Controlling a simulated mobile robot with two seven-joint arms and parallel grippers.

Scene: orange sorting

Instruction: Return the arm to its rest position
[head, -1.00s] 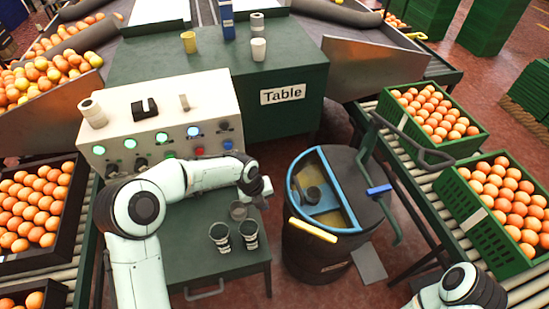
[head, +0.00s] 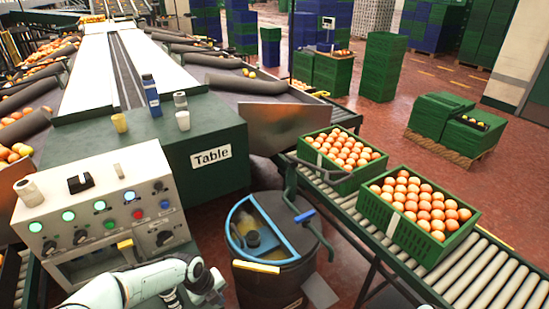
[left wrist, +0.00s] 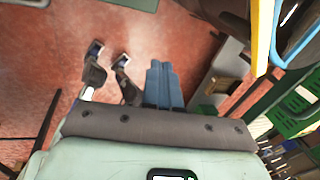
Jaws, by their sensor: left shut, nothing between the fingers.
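My left arm (head: 125,290), pale with dark joints, comes in low at the left of the head view. It crosses in front of the control panel's lower edge. My left gripper (head: 214,292) is at its dark far end, near the bottom edge and left of the round dark bin. It is shut and empty, with its fingertips not clear at this size. The left wrist view is tilted and shows reddish floor, with a pale green and grey body across the bottom. My right gripper is not in view.
The control panel (head: 100,208) stands at left, before the green table (head: 215,130). The round bin (head: 272,285) with a blue rim is beside my gripper. Green crates of oranges (head: 385,222) sit on the roller conveyor (head: 470,280) at right. Open floor lies beyond.

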